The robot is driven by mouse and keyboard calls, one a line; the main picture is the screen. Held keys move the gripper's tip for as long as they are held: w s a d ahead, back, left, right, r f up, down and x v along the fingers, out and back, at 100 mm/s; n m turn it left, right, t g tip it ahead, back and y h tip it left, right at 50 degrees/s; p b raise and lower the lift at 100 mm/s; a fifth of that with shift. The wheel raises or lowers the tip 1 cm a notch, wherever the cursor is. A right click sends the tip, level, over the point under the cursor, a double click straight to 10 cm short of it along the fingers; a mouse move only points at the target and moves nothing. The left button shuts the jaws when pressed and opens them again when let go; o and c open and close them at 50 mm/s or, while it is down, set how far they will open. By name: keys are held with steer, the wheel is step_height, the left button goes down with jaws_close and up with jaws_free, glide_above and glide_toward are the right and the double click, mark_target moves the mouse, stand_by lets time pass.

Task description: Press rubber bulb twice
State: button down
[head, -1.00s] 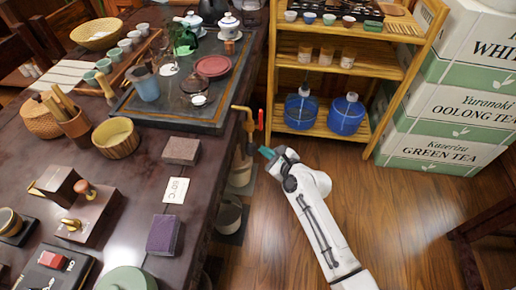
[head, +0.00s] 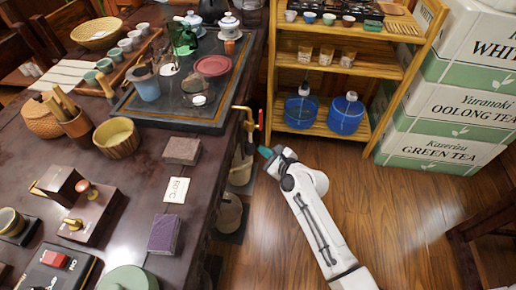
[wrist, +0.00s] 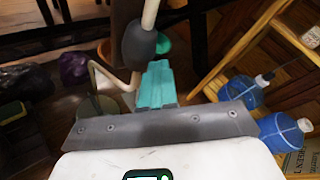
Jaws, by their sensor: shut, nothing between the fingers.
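A dark grey rounded bulb (wrist: 139,45) with a pale tube rising from its top shows in the wrist view, just beyond my fingertips and slightly left. I take it to be the rubber bulb; I cannot tell whether my fingers touch it. My gripper (wrist: 156,85) has teal fingers, shut together and empty. In the head view, my gripper (head: 266,152) is beside the right edge of the table, below a brass pipe with a red handle (head: 257,121). I cannot make out the bulb clearly in the head view.
The dark table (head: 130,170) with tea ware fills the left. A wooden shelf (head: 340,67) holds two blue bottles (head: 301,108). Stacked tea boxes (head: 445,110) stand at right. A thin bent pipe (wrist: 100,72) is left of my fingers.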

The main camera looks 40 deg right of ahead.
steer(key=shift+s+d, duration=0.6)
steer(key=shift+s, duration=0.25)
steer(key=s+d, duration=0.1)
steer(key=s, duration=0.1)
steer(key=s+d+b, duration=0.1)
steer(key=s+d, duration=0.1)
stand_by(0.3)
stand_by(0.8)
